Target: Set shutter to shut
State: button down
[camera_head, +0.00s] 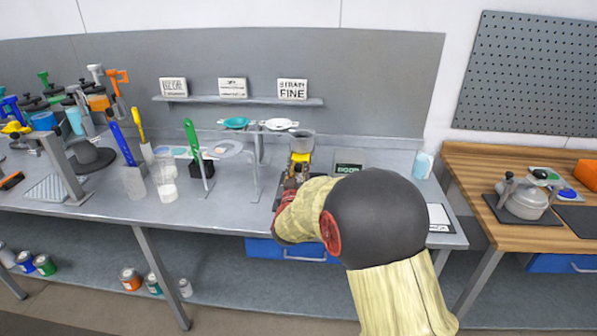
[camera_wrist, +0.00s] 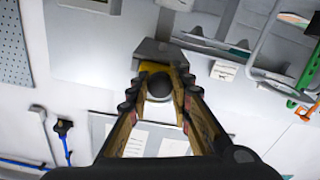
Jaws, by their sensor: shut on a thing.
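A grey cup-like hopper (camera_head: 301,142) stands on a yellow part (camera_head: 300,158) at the back of the grey bench. My gripper (camera_head: 294,173) reaches to the front of this yellow part. In the wrist view my gripper (camera_wrist: 159,84) has its two fingers on either side of a dark round knob (camera_wrist: 159,87) and is shut on it. The yellow part (camera_wrist: 154,67) shows just beyond the knob. I take the knob to be the shutter's handle. My arm and fingers hide the lower part of the device, and the shutter's position cannot be told.
A small display box (camera_head: 348,169) stands right of my gripper. A green-handled tool (camera_head: 191,137) and a glass beaker (camera_head: 168,191) stand left.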

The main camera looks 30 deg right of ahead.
jog(key=c, duration=1.6)
grip_release()
jog(key=shift+w+d, duration=0.1)
jog(key=shift+w, duration=0.05)
jog(key=v, duration=1.2)
